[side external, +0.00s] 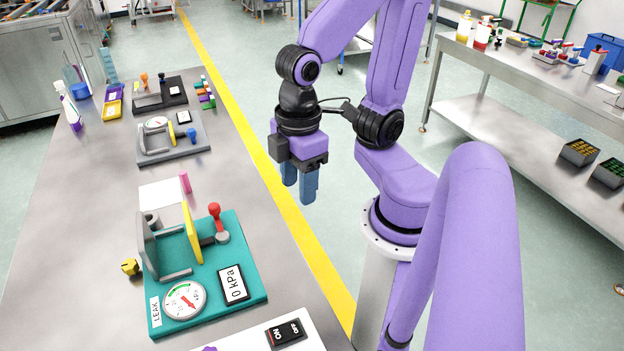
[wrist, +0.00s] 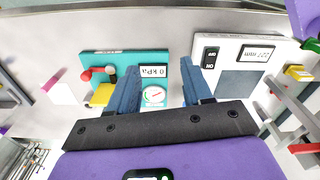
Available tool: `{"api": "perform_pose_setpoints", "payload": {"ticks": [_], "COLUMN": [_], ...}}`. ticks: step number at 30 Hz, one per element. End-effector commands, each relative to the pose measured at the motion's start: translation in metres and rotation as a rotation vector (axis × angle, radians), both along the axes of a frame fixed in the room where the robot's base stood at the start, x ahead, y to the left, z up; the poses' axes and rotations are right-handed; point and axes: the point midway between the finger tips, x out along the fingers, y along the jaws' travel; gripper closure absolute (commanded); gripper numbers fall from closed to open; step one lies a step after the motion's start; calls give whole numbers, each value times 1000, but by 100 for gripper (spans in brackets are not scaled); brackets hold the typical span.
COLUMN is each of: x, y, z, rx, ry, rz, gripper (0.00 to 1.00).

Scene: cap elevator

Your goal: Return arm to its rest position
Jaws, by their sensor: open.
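My gripper (side external: 299,184) hangs from my purple arm with its blue fingers pointing down, beyond the right edge of the steel table (side external: 75,235). In the wrist view its two blue fingers (wrist: 158,85) are spread apart with nothing between them. The teal fixture (side external: 207,284) stands on the table to the lower left of my gripper, clear of it. It carries a red-knobbed lever, a yellow plate, a dial gauge and a display reading 0 kPa. It also shows beyond the fingers in the wrist view (wrist: 100,60).
A grey fixture (side external: 185,150) and a black one (side external: 158,101) stand farther back on the table. A white panel (side external: 255,336) with an ON switch is at the front. A small yellow part (side external: 130,267) lies left of the teal fixture. Floor space around my gripper is clear.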

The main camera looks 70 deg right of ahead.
Motion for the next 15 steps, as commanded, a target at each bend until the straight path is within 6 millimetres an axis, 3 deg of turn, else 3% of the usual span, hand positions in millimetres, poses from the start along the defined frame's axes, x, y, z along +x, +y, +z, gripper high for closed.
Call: {"api": "perform_pose_setpoints", "payload": {"ticks": [5, 15], "x": [-19, -21], "y": [-10, -11], "z": [-4, -4], "rx": [1, 1], "ry": [-2, -3], "rz": [118, 131], "gripper": [50, 50]}}
